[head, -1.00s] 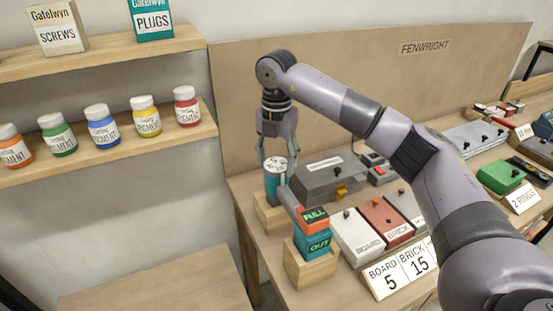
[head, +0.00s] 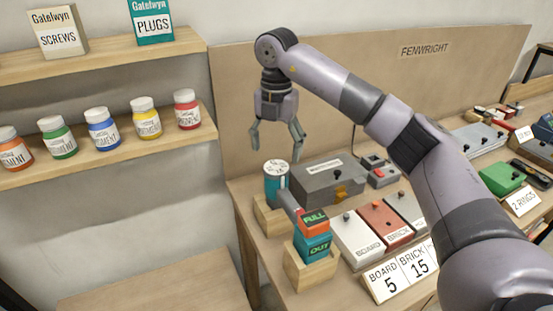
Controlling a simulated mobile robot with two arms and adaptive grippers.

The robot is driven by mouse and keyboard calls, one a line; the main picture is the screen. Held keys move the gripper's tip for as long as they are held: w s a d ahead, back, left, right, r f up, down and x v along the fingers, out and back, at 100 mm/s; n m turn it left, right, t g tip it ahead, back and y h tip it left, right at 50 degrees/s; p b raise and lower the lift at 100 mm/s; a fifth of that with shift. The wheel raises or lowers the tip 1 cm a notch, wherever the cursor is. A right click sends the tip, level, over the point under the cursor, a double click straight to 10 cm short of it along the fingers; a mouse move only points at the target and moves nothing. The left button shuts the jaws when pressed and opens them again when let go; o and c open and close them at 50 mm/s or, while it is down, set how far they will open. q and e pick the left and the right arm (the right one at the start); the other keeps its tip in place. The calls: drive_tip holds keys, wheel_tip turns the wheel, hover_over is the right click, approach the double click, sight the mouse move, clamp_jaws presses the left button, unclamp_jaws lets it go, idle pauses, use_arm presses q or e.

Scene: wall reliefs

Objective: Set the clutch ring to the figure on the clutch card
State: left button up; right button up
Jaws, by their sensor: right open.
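The clutch ring (head: 277,168) is the pale, marked collar on top of the upright teal drill body (head: 274,188). Its figures are too small to read. The drill stands in a wooden holder (head: 270,215) at the table's left edge. My right gripper (head: 277,148) is open and empty just above the ring, fingers pointing down, apart from it. My left gripper is not in view.
In front of the drill, a wooden holder (head: 312,272) carries blocks marked FULL and OUT. White (head: 357,240), red (head: 385,222) and grey sample blocks lie beside it. A grey case (head: 328,182) and a charger-like device (head: 378,172) stand behind. Shelves with jars are at left.

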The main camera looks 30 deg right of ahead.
sight(276, 168)
wheel_tip(276, 168, up, 7)
drive_tip(key=shift+r, duration=0.2)
drive_tip(key=shift+s+f, duration=0.1)
idle(0.5)
